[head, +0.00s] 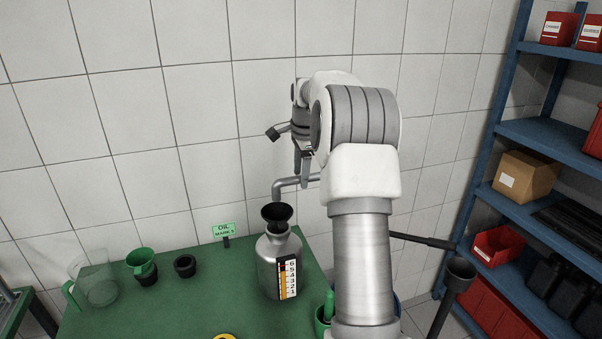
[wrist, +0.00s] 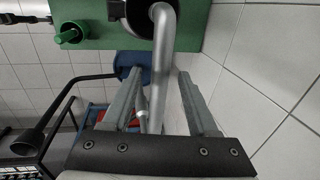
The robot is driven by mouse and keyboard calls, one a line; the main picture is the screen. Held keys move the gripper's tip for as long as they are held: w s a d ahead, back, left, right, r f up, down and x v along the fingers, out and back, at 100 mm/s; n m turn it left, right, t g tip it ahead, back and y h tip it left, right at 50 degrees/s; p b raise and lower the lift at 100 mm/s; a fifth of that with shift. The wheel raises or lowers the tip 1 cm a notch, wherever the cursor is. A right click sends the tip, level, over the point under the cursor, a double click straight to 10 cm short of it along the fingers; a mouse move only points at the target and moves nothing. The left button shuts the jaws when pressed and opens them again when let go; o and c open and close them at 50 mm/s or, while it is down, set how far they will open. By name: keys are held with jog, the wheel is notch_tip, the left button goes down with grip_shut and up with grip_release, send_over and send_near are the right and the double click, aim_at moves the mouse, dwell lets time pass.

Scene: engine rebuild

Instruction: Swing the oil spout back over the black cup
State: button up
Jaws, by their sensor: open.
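The oil spout (head: 288,184) is a grey bent pipe. Its downturned end is above the black funnel (head: 277,213) in the neck of a silver bottle (head: 270,262). In the wrist view the spout (wrist: 165,50) runs between the two fingers of my gripper (wrist: 158,80), which stand apart on either side of it. In the head view my gripper (head: 303,165) is at the pipe, partly hidden by my arm. A black cup (head: 461,270) on a dark arm stands off the table at right; it appears also in the wrist view (wrist: 25,143).
The green table (head: 190,312) holds a clear jug (head: 96,282), a green funnel (head: 142,262), a small black round piece (head: 185,266) and an oil sign (head: 223,230). The tiled wall (head: 190,110) is close behind. Blue shelves (head: 560,135) stand at right.

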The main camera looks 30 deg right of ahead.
jog(key=shift+f, duration=0.2)
grip_shut()
dwell(1.4)
